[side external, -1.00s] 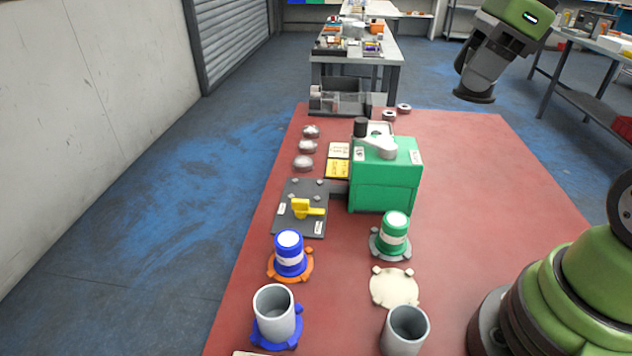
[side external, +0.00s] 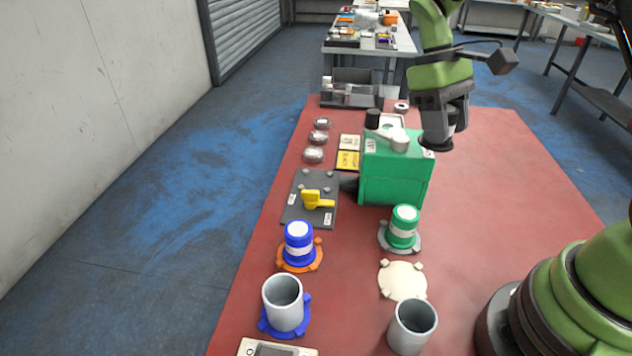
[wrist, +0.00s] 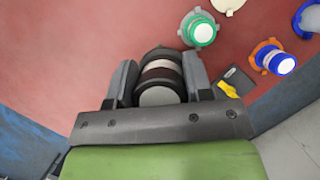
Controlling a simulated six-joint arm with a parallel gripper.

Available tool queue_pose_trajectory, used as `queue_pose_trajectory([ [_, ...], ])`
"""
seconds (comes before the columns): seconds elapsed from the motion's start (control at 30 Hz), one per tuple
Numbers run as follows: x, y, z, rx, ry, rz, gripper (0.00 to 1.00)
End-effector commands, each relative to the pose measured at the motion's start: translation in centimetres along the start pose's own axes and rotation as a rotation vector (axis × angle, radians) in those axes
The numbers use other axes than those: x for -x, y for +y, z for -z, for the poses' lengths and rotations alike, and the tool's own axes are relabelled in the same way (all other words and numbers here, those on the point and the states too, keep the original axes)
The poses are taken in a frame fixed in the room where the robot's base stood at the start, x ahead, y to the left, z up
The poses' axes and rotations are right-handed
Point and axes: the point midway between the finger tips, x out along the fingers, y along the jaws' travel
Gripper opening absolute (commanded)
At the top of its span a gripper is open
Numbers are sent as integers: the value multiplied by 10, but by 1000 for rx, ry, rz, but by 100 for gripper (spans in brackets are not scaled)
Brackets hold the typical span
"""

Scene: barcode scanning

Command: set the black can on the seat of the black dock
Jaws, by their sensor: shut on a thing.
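My gripper (wrist: 159,60) is shut on the black can (wrist: 161,76) in the wrist view, with one finger on each side of it. The can has dark bands, a pale band round its middle and a light end face towards the camera. I cannot make out the black dock in either view.
The green box (side external: 393,175) stands mid-table, beside a dark plate with a yellow handle (side external: 318,200). Nearer are a green can (side external: 404,227) on a grey dock, a blue can (side external: 299,240) on an orange dock, an empty cream dock (side external: 403,281) and grey cups. The table's right side is clear.

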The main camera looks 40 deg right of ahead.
Motion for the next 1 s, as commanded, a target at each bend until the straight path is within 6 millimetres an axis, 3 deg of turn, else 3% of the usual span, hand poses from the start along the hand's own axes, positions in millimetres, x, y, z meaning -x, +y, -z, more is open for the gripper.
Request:
queue_pose_trajectory([
  [0.4,23,-43,58,121,5,-50,16],
  [0.57,29,-65,82,68,3,-28,16],
  [0.67,30,-73,96,-73,4,32,16],
  [1.0,27,-85,133,-787,2,331,16],
])
